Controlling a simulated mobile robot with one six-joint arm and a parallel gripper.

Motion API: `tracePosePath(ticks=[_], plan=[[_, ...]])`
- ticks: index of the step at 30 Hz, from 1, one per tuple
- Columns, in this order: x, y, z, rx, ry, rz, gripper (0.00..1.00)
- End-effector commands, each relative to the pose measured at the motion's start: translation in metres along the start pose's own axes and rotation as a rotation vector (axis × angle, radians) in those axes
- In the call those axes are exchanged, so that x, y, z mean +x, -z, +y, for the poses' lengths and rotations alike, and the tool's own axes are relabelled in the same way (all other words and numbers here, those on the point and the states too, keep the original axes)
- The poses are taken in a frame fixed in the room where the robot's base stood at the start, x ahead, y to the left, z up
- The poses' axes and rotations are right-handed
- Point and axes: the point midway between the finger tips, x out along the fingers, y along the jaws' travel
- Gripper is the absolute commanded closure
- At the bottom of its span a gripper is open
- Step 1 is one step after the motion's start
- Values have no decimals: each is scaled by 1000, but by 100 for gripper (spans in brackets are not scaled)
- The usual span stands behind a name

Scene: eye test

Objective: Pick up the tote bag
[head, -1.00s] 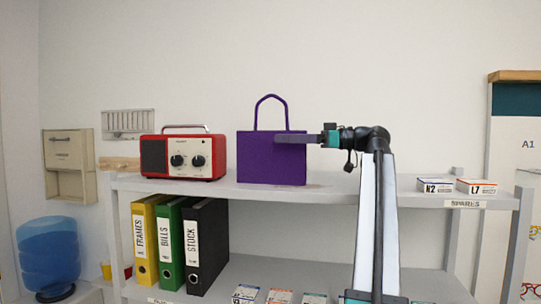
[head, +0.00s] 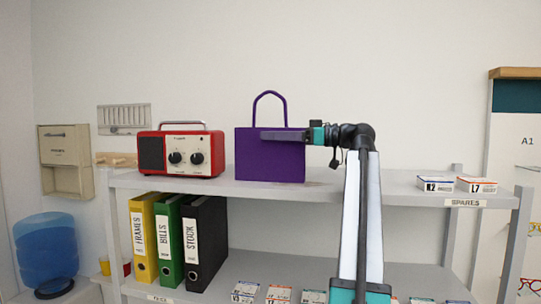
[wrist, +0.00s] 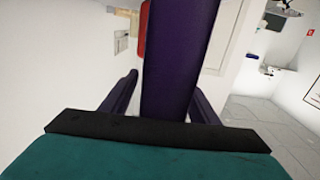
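The purple tote bag (head: 255,163) stands upright on the top shelf, its loop handle up, in the head view. My gripper (head: 268,135) reaches in from the right at the bag's upper part, with one finger across its front face. The other finger is hidden behind the bag in that view. In the wrist view the bag's narrow side (wrist: 178,60) runs between the two fingers of my gripper (wrist: 164,84). The fingers are apart, with a thin gap at the left one; the right one is very close to the bag, and I cannot tell whether it touches.
A red radio (head: 181,153) stands just left of the bag. Two small boxes, K2 (head: 435,184) and L7 (head: 477,185), sit at the shelf's right end. Binders (head: 205,243) and more small boxes are on the lower shelf. The wall above the bag is clear.

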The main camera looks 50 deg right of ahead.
Motion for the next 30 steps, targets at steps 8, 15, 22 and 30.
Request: tracePosePath(ticks=[8, 15, 22, 30], plan=[[-1, 0, 0, 0, -1, 0, 93], [-1, 0, 0, 0, -2, 1, 100], [-2, 2, 1, -1, -2, 1, 100], [-2, 14, 2, -2, -3, 1, 100]])
